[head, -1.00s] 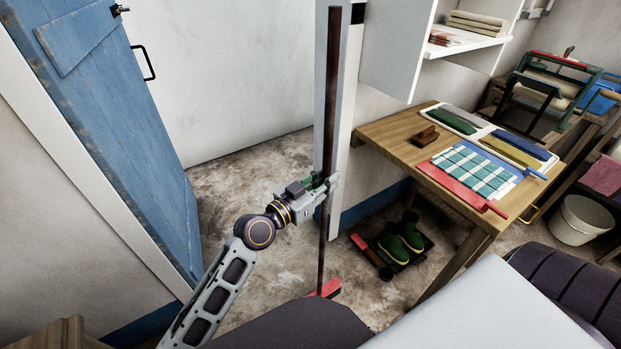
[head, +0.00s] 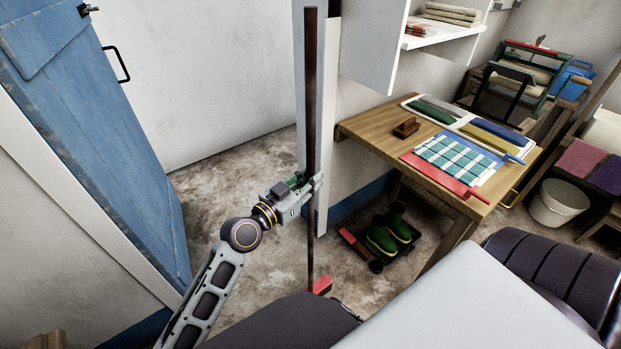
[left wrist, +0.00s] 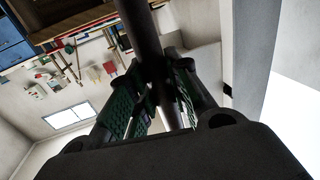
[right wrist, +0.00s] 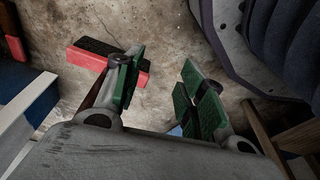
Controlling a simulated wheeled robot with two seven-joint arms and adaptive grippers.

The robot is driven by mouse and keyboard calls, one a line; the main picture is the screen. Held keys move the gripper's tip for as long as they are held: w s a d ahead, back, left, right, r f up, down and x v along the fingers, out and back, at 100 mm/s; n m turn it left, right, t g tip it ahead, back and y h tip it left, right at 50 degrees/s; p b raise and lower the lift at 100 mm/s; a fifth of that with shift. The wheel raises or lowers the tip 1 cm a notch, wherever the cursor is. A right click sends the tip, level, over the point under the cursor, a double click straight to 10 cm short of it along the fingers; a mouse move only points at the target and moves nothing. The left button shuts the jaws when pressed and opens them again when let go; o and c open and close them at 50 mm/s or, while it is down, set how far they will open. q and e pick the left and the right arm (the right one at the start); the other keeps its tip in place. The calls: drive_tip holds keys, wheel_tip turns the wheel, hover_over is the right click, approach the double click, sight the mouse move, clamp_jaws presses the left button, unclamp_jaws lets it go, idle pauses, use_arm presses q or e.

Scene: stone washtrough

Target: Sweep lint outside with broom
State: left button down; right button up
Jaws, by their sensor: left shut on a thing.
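The broom has a long dark brown handle (head: 311,90) that stands nearly upright in the head view. Its red head (head: 321,285) is on the floor, partly hidden by my own body. My left gripper (head: 309,187) is shut around the handle about midway down; the handle also shows between its fingers in the left wrist view (left wrist: 137,30). My right gripper (right wrist: 160,88) is open and empty, above the floor. A red block with black bristles, apparently the broom head (right wrist: 107,64), lies beyond its left finger. I cannot make out any lint.
A blue door (head: 110,140) stands open at the left, beside the doorway. A white door post (head: 322,130) rises close behind the handle. A wooden table (head: 370,128) stands right, with green boots (head: 388,235) on a tray below it. Bare floor shows around the broom.

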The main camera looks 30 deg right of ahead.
use_arm(q)
wheel_tip(320, 180, down, 7)
drive_tip(key=b, duration=0.5)
drive_tip(key=shift+b, duration=0.4)
use_arm(e)
drive_tip(key=w+a+r, duration=0.2)
drive_tip(key=a+r, duration=0.1)
drive_tip(key=r, duration=1)
drive_tip(key=shift+a+y, duration=0.15)
drive_tip(key=shift+y, duration=0.25)
drive_tip(key=shift+r, duration=0.15)
use_arm(q)
drive_tip(key=shift+w+a+b, duration=0.15)
drive_tip(key=shift+w+b, duration=2.1)
drive_tip(key=shift+b, duration=0.1)
use_arm(e)
drive_tip(key=shift+s+d+x, duration=0.1)
drive_tip(key=shift+s+x, duration=0.05)
drive_tip(key=shift+x, duration=0.65)
drive_tip(key=shift+s+d+x, duration=0.1)
drive_tip(key=shift+s+x, duration=0.05)
drive_tip(key=shift+x, duration=0.6)
drive_tip(key=shift+s+d+x, duration=0.1)
drive_tip(key=shift+s+x, duration=0.05)
drive_tip(key=shift+x, duration=0.65)
use_arm(q)
drive_tip(key=shift+w, duration=0.1)
use_arm(e)
drive_tip(key=shift+f, duration=0.2)
